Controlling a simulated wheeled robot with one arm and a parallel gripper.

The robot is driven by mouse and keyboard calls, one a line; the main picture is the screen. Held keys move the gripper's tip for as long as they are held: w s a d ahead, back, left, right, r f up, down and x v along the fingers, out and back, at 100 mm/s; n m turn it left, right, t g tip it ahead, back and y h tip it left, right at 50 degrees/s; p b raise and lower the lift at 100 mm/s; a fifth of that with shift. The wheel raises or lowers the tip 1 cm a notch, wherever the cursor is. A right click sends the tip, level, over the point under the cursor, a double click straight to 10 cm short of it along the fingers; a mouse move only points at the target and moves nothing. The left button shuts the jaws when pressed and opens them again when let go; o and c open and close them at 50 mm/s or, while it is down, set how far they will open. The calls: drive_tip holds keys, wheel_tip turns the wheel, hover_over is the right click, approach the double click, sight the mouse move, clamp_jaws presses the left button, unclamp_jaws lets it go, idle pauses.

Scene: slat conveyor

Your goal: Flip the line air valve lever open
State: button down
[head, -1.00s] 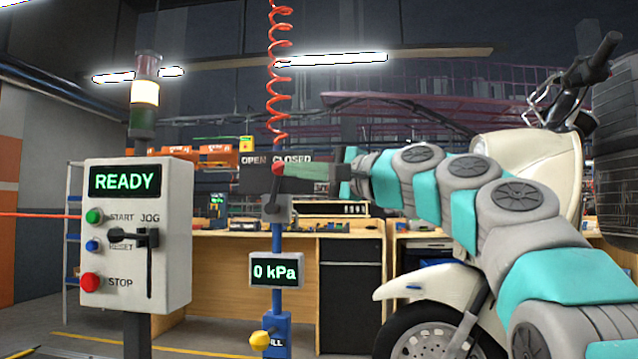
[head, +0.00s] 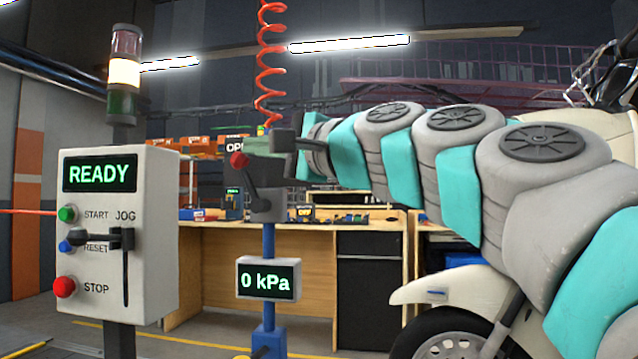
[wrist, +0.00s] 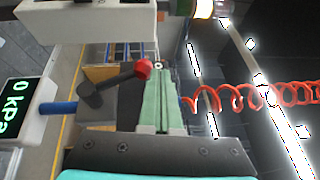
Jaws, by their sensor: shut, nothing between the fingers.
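The air valve lever has a red ball knob (head: 238,160) on a dark arm, which rises from the grey valve body (head: 268,205) and leans up and to the left. The knob shows in the wrist view (wrist: 143,69) just left of my fingertips. My gripper (wrist: 158,70) is shut with nothing in it, its green fingers side by side. The fingertips are very close to the knob; I cannot tell whether they touch it. In the head view my wrist and gripper partly hide the OPEN/CLOSED sign (head: 235,147). The pressure display (head: 268,280) below reads 0 kPa.
A control box (head: 118,235) reading READY stands at the left, with a signal tower (head: 125,75) above it. A red coiled hose (head: 270,65) hangs over the valve. Workbenches (head: 245,270) and a motorbike (head: 470,300) are behind.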

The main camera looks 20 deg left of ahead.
drive_tip(key=shift+s+a+f, duration=0.1)
drive_tip(key=shift+s+a, duration=0.1)
drive_tip(key=shift+a, duration=0.45)
drive_tip(key=shift+s+a, duration=0.2)
drive_tip(key=shift+a, duration=0.5)
drive_tip(key=s+d+r+p, duration=0.2)
drive_tip(key=s+d+r, duration=0.2)
drive_tip(key=d+r, duration=0.3)
drive_tip(key=d, duration=0.4)
drive_tip(key=shift+r, duration=0.25)
